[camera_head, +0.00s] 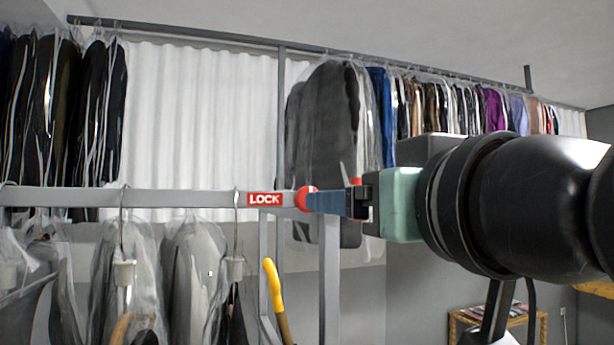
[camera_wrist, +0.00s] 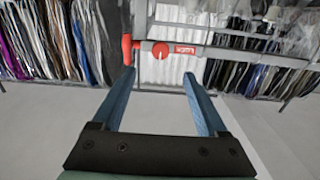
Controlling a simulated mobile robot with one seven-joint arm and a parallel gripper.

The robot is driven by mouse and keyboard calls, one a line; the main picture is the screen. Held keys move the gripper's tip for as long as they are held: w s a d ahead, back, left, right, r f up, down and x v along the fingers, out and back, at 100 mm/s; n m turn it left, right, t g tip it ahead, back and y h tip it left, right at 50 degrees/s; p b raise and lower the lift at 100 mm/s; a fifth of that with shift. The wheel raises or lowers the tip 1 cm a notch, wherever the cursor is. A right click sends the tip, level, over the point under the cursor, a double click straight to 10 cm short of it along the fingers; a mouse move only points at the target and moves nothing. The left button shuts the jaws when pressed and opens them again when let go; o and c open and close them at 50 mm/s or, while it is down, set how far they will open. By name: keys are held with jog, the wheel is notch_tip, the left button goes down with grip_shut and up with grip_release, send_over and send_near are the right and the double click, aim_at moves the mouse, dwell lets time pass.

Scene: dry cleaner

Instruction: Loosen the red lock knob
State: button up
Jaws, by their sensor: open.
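The red lock knob (camera_head: 304,194) is on the grey horizontal rail, just right of the red LOCK label (camera_head: 265,199). In the wrist view the round knob (camera_wrist: 161,51) shows a white line on its face, and the LOCK label (camera_wrist: 184,50) is to its right. My gripper (camera_wrist: 158,75) is open and empty, with its two blue fingers pointing at the knob. The knob appears beyond the fingertips and between their lines, nearer the left one. In the head view my gripper (camera_head: 315,202) comes from the right and partly covers the knob; contact cannot be told.
The grey rail (camera_head: 170,197) carries bagged garments (camera_head: 195,275) on its left. A yellow-ended hook (camera_head: 274,285) hangs below the knob. A red upright part (camera_wrist: 127,48) stands close to my left fingertip. Bagged clothes (camera_head: 325,120) hang behind. The floor (camera_wrist: 50,135) below is clear.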

aim_at(301, 194)
jog(key=p+x, duration=0.7)
jog(key=x, duration=0.5)
jog(key=shift+r, duration=0.15)
jog(key=shift+s, duration=0.2)
grip_shut()
